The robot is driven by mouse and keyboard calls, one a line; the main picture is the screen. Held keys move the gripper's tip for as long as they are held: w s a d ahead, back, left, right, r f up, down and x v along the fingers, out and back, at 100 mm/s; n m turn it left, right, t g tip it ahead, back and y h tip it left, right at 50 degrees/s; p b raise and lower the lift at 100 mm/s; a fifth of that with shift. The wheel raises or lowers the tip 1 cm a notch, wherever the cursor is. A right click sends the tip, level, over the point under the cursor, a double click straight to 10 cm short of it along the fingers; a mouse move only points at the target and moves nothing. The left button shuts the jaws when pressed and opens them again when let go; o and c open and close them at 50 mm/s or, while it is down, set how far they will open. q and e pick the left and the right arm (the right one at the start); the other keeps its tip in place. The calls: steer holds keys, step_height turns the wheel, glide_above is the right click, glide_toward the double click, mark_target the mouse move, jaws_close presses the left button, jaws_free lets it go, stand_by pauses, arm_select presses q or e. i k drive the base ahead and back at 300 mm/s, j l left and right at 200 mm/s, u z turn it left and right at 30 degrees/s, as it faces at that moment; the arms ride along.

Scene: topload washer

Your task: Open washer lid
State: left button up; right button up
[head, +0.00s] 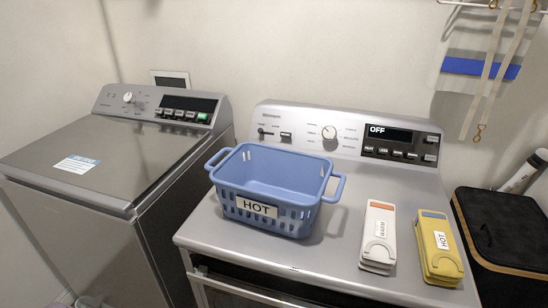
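The washer (160,230) stands at the left, a grey metal top-load machine with a control panel at its back. Its lid (125,135) is closed and lies flat, level with the top. A white and blue label (76,164) is stuck on the lid near its front left. The lid's front edge (65,192) is in plain view with nothing on it. Neither of my grippers shows in the head view, so I cannot see where they are.
A second machine (330,255) stands right of the washer, across a narrow dark gap. A black bin (500,240) is at far right. The lid's top is clear.

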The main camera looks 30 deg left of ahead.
mark_target(111, 163)
steer(key=u, duration=2.6)
